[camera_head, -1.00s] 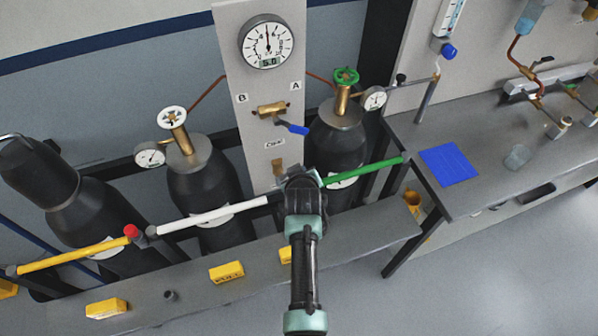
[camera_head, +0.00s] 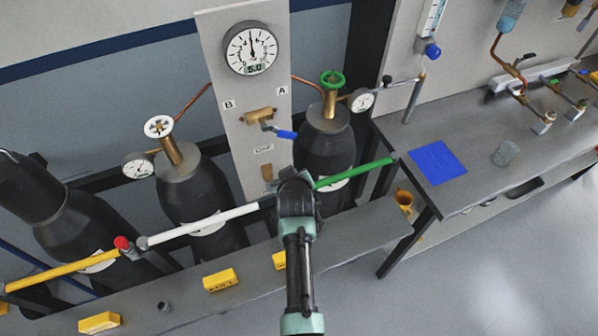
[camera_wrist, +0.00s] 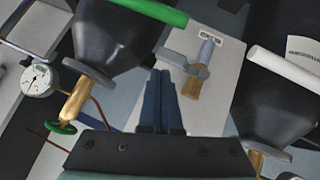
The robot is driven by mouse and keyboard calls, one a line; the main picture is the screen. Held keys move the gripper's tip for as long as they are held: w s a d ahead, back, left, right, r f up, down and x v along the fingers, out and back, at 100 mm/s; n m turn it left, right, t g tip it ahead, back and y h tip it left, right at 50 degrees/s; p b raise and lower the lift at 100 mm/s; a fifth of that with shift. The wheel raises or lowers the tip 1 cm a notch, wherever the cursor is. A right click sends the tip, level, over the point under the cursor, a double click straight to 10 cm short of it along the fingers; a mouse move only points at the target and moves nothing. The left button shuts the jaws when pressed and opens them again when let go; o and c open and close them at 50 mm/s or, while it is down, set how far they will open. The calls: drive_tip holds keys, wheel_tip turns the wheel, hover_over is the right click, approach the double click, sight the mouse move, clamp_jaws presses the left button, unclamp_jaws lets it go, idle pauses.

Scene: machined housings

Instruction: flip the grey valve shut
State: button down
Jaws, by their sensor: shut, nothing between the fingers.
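The grey valve shows in the wrist view as a brass body (camera_wrist: 195,84) with a grey lever (camera_wrist: 207,51) on a pale panel (camera_wrist: 222,75). In that view the lever lies in line with the body, and a grey piece crosses beside it. In the head view only its brass top (camera_head: 267,172) shows; my arm hides the rest. My gripper (camera_wrist: 160,74) is shut and empty, its dark fingers just left of the valve in the wrist view. I cannot tell whether they touch it. In the head view my wrist hides the fingers.
Above on the panel is a brass valve with a blue lever (camera_head: 287,134) and a round gauge (camera_head: 251,49). Dark cylinders (camera_head: 200,198) (camera_head: 325,150) stand at both sides. A white rail (camera_head: 205,226) and a green rail (camera_head: 355,174) run across in front. Yellow blocks (camera_head: 220,280) lie on the low bench.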

drive_tip(key=s+d+r, duration=0.2)
drive_tip(key=s+r, duration=0.4)
drive_tip(key=r, duration=0.4)
drive_tip(key=shift+s+r, duration=0.15)
drive_tip(key=shift+s, duration=0.25)
